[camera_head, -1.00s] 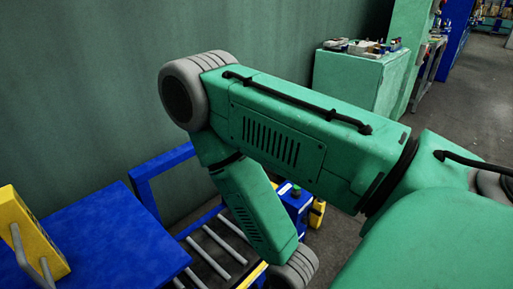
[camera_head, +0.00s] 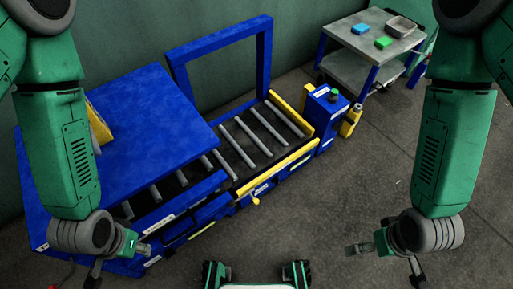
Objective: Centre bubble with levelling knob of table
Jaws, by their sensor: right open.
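A long blue table (camera_head: 205,218) with a roller bed stands at the left and middle of the head view. A small yellow knob or handle (camera_head: 255,200) sticks out from its front side; I cannot tell whether it is the levelling knob. I cannot make out a bubble level. My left gripper (camera_head: 118,266) is open and empty, in front of the table's near left end. My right gripper (camera_head: 386,265) is open and empty above the floor, well to the right of the table and apart from it.
A blue plate (camera_head: 120,130) covers the rollers' left part, with a yellow block (camera_head: 98,122) partly behind my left arm. A blue box with a green button (camera_head: 333,96) stands at the table's right end. A grey cart (camera_head: 357,68) stands behind. Floor (camera_head: 330,200) at right is clear.

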